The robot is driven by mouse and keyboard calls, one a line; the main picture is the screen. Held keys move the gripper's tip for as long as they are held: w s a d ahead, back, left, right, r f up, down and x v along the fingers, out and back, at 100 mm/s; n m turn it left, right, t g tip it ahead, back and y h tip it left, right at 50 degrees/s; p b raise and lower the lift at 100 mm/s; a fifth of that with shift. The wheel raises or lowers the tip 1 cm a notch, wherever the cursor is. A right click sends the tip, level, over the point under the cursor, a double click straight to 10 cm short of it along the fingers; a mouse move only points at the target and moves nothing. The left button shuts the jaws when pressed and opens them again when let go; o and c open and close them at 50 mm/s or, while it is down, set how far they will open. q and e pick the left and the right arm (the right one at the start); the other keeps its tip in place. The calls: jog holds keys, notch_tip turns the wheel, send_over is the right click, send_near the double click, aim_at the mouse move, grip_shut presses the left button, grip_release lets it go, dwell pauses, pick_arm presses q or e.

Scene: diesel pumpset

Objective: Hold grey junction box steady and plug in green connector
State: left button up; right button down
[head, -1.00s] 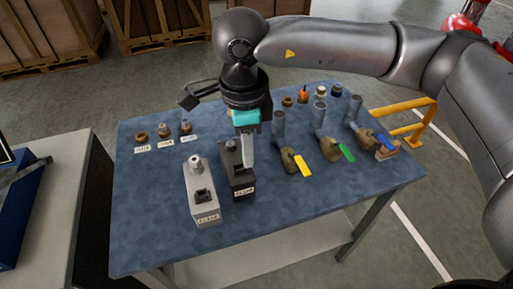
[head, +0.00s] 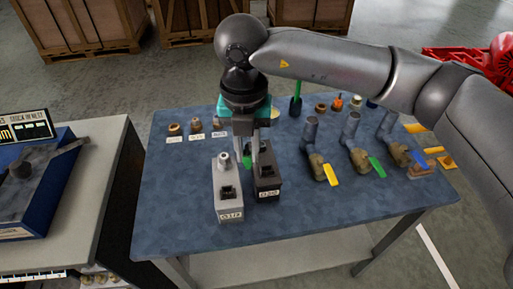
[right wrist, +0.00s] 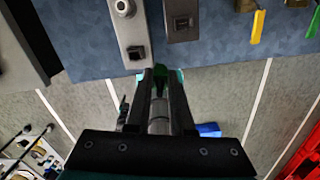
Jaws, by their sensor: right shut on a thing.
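The grey junction box (head: 229,205) stands upright on the blue table, with a round pale fitting and a dark socket on top. It also shows in the right wrist view (right wrist: 134,55). My right gripper (head: 256,162) points down behind the boxes' sockets, in front of part of the dark box. It is shut on the green connector (right wrist: 160,80), which shows between the fingers in the right wrist view. Only a bit of green (head: 247,162) shows in the head view. The connector appears apart from the grey box's socket. My left gripper is not in view.
A dark box (head: 267,190) stands close to the right of the grey one. Small labelled fittings (head: 196,126) lie back left. The front of the table (head: 320,215) is clear.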

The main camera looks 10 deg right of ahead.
jog(key=a+m, duration=0.1)
jog(key=m, duration=0.4)
jog(key=a+m, duration=0.2)
jog(key=m, duration=0.3)
jog(key=a+f+m, duration=0.1)
jog(key=m, duration=0.4)
jog(key=shift+w+a, duration=0.25)
jog(key=shift+a, duration=0.1)
jog(key=shift+r, duration=0.1)
jog(key=shift+f, duration=1.3)
